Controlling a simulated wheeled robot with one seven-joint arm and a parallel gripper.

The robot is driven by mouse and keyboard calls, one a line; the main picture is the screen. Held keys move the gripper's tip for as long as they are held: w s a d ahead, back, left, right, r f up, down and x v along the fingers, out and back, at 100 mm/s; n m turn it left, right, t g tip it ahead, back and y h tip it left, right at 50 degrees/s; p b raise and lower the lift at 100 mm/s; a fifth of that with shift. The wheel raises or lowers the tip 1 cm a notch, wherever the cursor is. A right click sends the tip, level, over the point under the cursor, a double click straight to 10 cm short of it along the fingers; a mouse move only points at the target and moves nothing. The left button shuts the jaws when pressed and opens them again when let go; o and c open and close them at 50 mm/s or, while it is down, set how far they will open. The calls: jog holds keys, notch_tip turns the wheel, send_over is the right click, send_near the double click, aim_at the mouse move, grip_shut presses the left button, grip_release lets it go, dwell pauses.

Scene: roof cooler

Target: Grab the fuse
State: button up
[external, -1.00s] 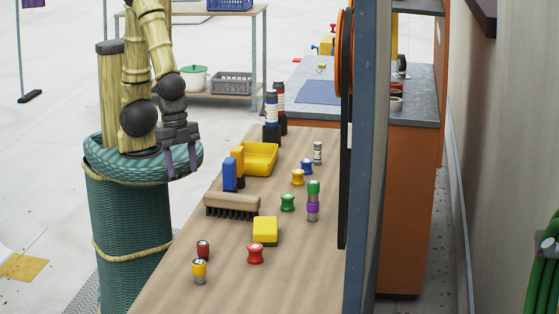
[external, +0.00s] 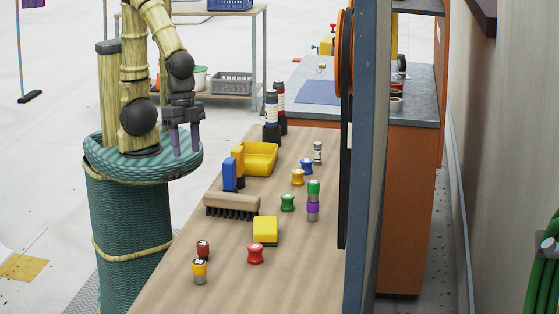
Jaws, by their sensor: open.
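My gripper (external: 186,145) is open and empty, fingers pointing down, to the left of the wooden bench. No object is plainly marked as the fuse. A small silver-grey cylinder (external: 317,153) stands upright toward the back of the bench and looks like one. A yellow-topped cylinder with a grey body (external: 199,271) stands at the front left and could also be one. A green-topped piece (external: 313,188) appears at the right with a purple-banded one (external: 313,211); I cannot tell whether they touch. My gripper is apart from all of these.
The bench (external: 290,275) also holds a yellow bin (external: 262,157), a brush (external: 232,206), a yellow block (external: 265,230), several colored spools and dark bottles. A tall blue-grey panel (external: 369,160) stands along its right side. The bench's front right is clear.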

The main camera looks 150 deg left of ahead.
jog(key=w+a+n+t+h+p, duration=0.3)
jog(key=a+n+t, duration=0.4)
jog(key=a+n, duration=1.65)
jog(key=s+a+n+t+y, duration=0.1)
jog(key=s+a+n+y, duration=0.4)
jog(key=s+a+n, duration=0.45)
jog(key=s+a+n+t+y, duration=0.2)
jog(key=s+a+n+y, duration=0.35)
jog(key=a, duration=0.75)
jog(key=shift+n+h, duration=0.25)
jog(key=shift+n, duration=0.1)
jog(key=f, duration=0.4)
jog(key=shift+w+d+f+p, duration=0.15)
jog(key=shift+w+f+p, duration=0.05)
jog(key=shift+w+p, duration=0.2)
